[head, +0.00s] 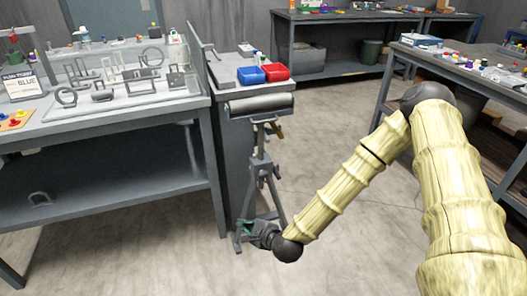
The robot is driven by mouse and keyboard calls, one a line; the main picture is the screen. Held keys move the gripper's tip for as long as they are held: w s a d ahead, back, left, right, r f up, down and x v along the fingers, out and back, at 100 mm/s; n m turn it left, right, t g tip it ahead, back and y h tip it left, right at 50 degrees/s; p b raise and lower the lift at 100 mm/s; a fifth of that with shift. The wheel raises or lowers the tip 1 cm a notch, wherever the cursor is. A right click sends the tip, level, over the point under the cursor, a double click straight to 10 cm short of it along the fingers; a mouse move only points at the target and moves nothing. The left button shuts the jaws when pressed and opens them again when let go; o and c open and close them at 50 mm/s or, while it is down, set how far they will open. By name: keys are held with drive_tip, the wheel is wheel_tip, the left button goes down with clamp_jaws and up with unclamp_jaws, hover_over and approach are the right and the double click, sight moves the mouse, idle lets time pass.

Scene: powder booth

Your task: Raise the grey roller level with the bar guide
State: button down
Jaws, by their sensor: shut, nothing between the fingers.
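The grey roller (262,104) lies level on top of a dark grey stand (258,170), close in front of the small side table. The stand narrows to a post and spreads into legs on the floor. A small yellow-orange piece (279,131) sits on the post just below the roller. My gripper (256,231) is shut and low at the stand's foot, next to a greenish part (241,236). I cannot tell whether they touch. I cannot pick out the bar guide with certainty.
A blue bin (250,75) and a red bin (276,72) stand on the small table behind the roller. A workbench (170,111) with several grey metal parts is at left. Another bench (440,55) is at right. The floor between is mostly clear.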

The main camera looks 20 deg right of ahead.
drive_tip(key=w+d+r+m+t+h+b, duration=0.45)
drive_tip(key=w+d+r+m+t, duration=0.25)
drive_tip(key=w+d+r+m, duration=0.65)
drive_tip(key=w+r, duration=0.4)
drive_tip(key=w, duration=0.7)
drive_tip(key=shift+w+d+r, duration=0.2)
drive_tip(key=shift+d+r, duration=0.05)
drive_tip(key=shift+r, duration=0.1)
drive_tip(key=shift+y, duration=0.25)
wheel_tip(320, 180, up, 4)
drive_tip(key=shift+f, duration=0.35)
